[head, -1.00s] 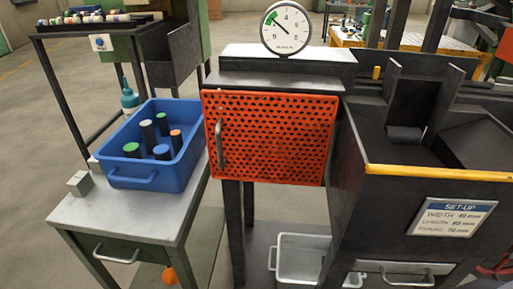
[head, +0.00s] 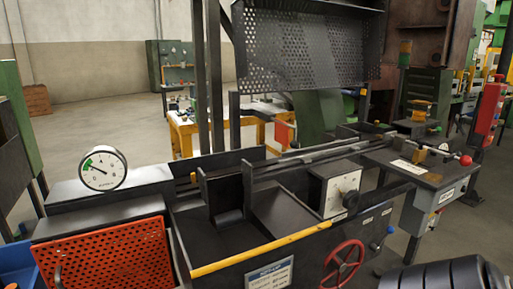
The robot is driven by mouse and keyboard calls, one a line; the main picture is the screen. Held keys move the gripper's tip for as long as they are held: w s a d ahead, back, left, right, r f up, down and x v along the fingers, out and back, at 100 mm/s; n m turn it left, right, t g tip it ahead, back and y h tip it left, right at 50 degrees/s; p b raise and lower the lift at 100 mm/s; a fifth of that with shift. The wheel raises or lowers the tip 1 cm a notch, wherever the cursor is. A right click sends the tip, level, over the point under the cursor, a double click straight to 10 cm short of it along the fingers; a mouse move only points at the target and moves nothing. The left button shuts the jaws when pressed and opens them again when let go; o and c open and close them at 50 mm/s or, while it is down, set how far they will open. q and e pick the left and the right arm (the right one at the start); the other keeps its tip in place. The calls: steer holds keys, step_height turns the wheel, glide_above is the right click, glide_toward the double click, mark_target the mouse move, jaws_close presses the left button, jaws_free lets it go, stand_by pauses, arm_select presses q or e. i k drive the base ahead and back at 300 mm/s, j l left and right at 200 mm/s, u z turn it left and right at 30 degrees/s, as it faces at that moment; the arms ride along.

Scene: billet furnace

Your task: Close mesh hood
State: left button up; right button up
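The black mesh hood (head: 310,45) stands raised over the machine in the upper middle of the head view. Its perforated panel hangs well above the dark bed and rails (head: 300,160), so there is an open gap beneath it.
A dark trough with a yellow front bar (head: 260,247) is in front, with a red handwheel (head: 343,265) on the right. An orange perforated door (head: 105,258) and round gauge (head: 102,168) are left. A control box with a red knob (head: 465,160) stands right.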

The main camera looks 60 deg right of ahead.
mark_target(242, 66)
steer(key=l+z, duration=0.15)
steer(key=z, duration=1.8)
steer(key=l, duration=0.4)
steer(key=i+l, duration=0.1)
steer(key=l, duration=0.3)
